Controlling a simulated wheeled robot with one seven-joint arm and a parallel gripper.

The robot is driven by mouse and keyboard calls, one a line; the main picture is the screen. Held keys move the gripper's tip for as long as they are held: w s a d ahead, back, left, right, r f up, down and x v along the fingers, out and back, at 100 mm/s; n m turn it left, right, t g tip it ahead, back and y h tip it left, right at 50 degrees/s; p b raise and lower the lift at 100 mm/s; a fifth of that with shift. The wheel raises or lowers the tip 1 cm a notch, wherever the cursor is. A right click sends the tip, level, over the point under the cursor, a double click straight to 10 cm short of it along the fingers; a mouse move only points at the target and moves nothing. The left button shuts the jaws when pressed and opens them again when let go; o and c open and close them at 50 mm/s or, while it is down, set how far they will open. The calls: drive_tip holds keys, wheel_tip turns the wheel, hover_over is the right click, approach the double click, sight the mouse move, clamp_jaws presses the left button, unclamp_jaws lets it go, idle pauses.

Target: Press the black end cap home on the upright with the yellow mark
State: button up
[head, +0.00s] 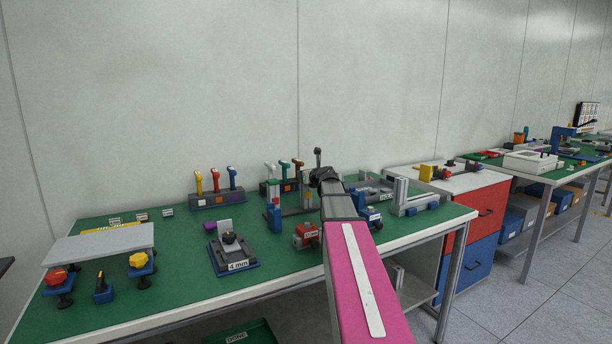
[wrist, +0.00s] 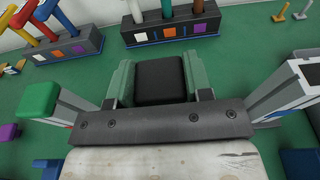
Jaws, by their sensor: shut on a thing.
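The black end cap (wrist: 160,80) is between the two green finger pads of my gripper (wrist: 159,82), which is shut on it in the wrist view. In the head view my gripper (head: 324,176) is above the green bench, and the cap cannot be made out. In the wrist view a grey upright with a green cap (wrist: 38,100) stands left of my gripper. Another grey upright (wrist: 290,85), with a dark top end, stands at the right. The cap appears apart from both. I cannot make out a yellow mark on either upright.
Two racks of coloured handles stand behind, the left one (head: 216,199) and the middle one (head: 280,186). A red clamp (head: 306,235) and a blue block (head: 274,218) are near the frame. A 4 mm fixture (head: 232,255) stands left of it.

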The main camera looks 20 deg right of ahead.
drive_tip(key=shift+f, duration=0.5)
drive_tip(key=o, duration=1)
drive_tip(key=shift+o, duration=0.2)
drive_tip(key=shift+s, duration=0.1)
drive_tip(key=v, duration=1)
drive_tip(key=shift+s, duration=0.3)
drive_tip(key=shift+d+r, duration=0.1)
